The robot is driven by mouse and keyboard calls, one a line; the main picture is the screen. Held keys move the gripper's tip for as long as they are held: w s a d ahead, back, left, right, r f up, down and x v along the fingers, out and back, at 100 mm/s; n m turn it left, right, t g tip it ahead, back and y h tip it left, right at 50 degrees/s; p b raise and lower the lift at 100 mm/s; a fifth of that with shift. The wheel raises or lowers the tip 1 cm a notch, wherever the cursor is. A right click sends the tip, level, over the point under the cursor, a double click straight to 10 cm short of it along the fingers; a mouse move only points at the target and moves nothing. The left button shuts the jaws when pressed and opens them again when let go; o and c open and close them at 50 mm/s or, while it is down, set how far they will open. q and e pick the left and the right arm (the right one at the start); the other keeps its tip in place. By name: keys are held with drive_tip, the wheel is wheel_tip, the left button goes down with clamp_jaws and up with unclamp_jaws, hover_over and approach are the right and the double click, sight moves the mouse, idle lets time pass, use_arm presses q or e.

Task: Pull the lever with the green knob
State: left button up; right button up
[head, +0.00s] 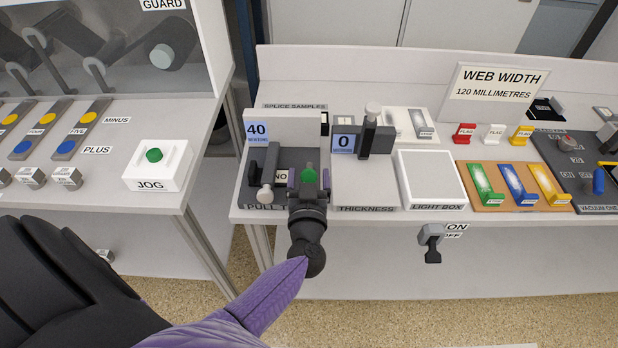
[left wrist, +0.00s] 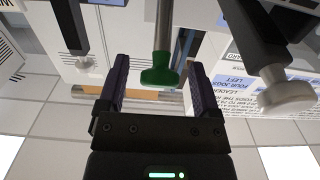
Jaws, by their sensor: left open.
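The green knob (head: 309,174) is on the pull-test unit at the left end of the bench, partly hidden by my gripper. My left gripper (head: 308,182) reaches it from the front, with a purple finger on either side. In the left wrist view, the green knob (left wrist: 160,76) sits on the end of a grey lever rod (left wrist: 163,28). It lies between the open fingers of my left gripper (left wrist: 158,84), with visible gaps on both sides. I see no grip on it. My right gripper is not in view.
A pale-knobbed handle (head: 265,195) stands close left of my gripper; a grey knob (left wrist: 288,97) is close right in the wrist view. The thickness gauge (head: 370,138) and light box (head: 431,179) are to the right. A gap separates the bench from the JOG console (head: 157,165).

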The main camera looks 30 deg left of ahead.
use_arm(q)
drive_tip(key=shift+w+a, duration=0.1)
drive_tip(key=shift+w, duration=0.05)
clamp_jaws()
drive_tip(key=shift+r, duration=0.1)
idle(0.3)
